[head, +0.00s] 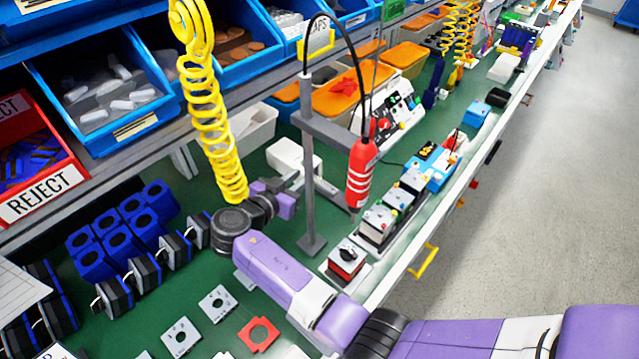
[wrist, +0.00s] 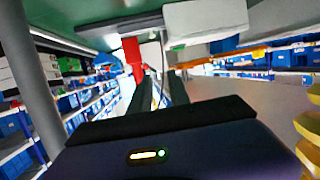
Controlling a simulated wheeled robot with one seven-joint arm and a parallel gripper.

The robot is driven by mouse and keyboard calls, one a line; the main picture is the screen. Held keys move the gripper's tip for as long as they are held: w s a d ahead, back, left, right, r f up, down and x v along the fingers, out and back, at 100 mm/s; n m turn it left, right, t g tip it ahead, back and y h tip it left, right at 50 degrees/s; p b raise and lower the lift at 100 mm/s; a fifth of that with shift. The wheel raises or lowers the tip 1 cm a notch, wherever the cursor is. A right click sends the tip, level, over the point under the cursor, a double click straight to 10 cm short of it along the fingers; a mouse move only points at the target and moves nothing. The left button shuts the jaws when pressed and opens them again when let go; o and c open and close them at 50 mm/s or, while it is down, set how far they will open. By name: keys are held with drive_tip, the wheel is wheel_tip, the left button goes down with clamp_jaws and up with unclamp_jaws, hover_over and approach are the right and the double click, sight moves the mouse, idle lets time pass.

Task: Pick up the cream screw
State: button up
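I cannot make out a cream screw for certain in either view. Pale, whitish pieces (head: 112,95) lie in a blue bin (head: 60,66) at the upper left of the head view, too small to identify. My gripper (head: 291,182) is over the green bench, left of the grey post, and its fingertips are hard to see there. In the wrist view my gripper (wrist: 157,82) shows two dark fingers with a gap between them and nothing visibly held. A red object (wrist: 133,50) shows beyond the fingers, apart from them as far as I can tell.
A grey post (head: 309,160) and hanging red screwdriver (head: 361,172) stand right of my gripper. A yellow coiled hose (head: 208,110) hangs to its left. A white box (head: 293,157) is behind it. Blue blocks (head: 108,240) and switch boxes (head: 346,262) crowd the bench.

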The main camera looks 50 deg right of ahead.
drive_tip(key=b, duration=0.5)
approach(319, 178)
drive_tip(key=shift+w+f, duration=0.15)
drive_tip(key=shift+f, duration=0.15)
drive_tip(key=x, duration=0.2)
drive_tip(key=p+x, duration=0.1)
drive_tip(key=x, duration=0.4)
drive_tip(key=shift+d+r+p, duration=0.1)
drive_tip(key=shift+r+p, duration=0.2)
drive_tip(key=shift+r, duration=0.05)
drive_tip(key=shift+d+f, duration=0.2)
drive_tip(key=shift+d, duration=0.1)
clamp_jaws()
